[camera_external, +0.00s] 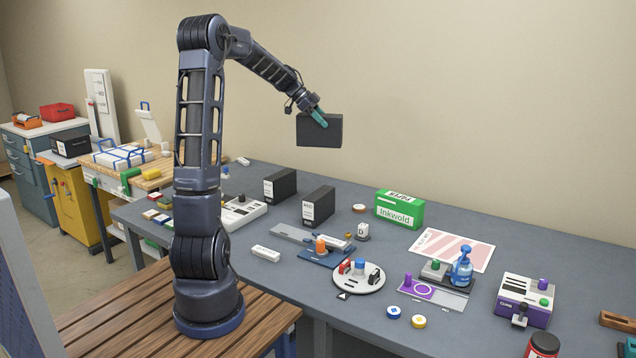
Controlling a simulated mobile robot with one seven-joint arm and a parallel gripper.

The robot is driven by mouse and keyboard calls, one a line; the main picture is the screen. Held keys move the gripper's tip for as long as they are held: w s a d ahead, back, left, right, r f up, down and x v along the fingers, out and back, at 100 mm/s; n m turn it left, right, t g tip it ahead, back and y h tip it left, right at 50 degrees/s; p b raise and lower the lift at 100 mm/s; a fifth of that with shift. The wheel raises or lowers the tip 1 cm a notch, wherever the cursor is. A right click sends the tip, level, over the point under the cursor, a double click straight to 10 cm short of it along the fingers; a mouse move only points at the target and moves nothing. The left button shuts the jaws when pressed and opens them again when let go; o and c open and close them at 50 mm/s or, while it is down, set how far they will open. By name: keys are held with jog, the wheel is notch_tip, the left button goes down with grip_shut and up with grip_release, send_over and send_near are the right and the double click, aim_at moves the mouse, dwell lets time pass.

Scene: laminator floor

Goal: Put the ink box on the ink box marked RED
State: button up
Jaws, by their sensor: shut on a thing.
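My gripper (319,117), with teal fingers, is shut on a dark grey ink box (318,134). It holds the box well above the table, near the back wall and apart from everything else. Two similar dark boxes with white labels stand upright on the table below: one farther left (284,184) and one nearer the middle (322,205). No label shows on the held box.
A round white tray (358,278), a blue bottle (462,266) and a purple-based device (523,301) are nearer the front and right.

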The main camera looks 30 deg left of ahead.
notch_tip(320, 180, down, 19)
dwell(0.7)
jog(key=shift+f, duration=0.2)
jog(key=o, duration=1.3)
jog(key=shift+o, duration=0.2)
